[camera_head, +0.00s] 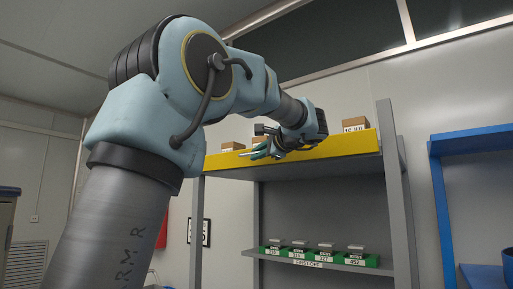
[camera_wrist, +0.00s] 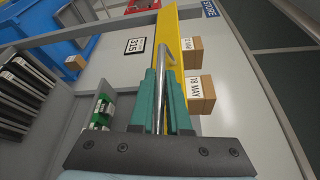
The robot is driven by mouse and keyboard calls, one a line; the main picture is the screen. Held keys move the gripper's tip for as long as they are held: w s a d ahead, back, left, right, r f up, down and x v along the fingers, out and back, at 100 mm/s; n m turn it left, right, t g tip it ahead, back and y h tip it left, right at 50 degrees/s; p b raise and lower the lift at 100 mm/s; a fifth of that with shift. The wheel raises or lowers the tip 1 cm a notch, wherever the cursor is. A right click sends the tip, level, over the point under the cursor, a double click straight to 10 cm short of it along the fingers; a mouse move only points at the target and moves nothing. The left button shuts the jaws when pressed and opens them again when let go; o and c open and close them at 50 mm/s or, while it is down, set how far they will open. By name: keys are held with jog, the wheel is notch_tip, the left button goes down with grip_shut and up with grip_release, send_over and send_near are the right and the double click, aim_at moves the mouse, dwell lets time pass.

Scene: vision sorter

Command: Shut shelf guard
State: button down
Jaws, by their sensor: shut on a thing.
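The yellow shelf guard (camera_head: 345,145) runs along the front of the top shelf, with boxes behind it. In the wrist view the guard (camera_wrist: 167,26) is a long yellow strip beside the boxes. A bent metal bar (camera_wrist: 163,62), which looks like the guard's handle, lies along its front. My gripper (camera_head: 257,151) is at the front of the guard, left of its middle. In the wrist view the green fingers of my gripper (camera_wrist: 164,78) are closed around the bar. The joint between bar and guard is partly hidden by the fingers.
Cardboard boxes (camera_wrist: 200,93) with date labels stand on the top shelf behind the guard. Green bins (camera_head: 325,258) line the lower shelf. Grey uprights (camera_head: 398,190) bound the rack. A blue shelf (camera_head: 475,140) stands at the right.

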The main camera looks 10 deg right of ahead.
jog(key=shift+w+d+r+m+g+p, duration=0.25)
jog(key=shift+r+m+g+p, duration=0.15)
jog(key=shift+m+p, duration=0.4)
jog(key=shift+w+d+r+m+g+p, duration=0.2)
jog(key=shift+r+m+g+p, duration=0.15)
jog(key=shift+m+p, duration=0.45)
jog(key=c, duration=0.9)
grip_release()
jog(key=b+v, duration=0.4)
jog(key=v, duration=0.6)
jog(key=shift+s+d, duration=0.3)
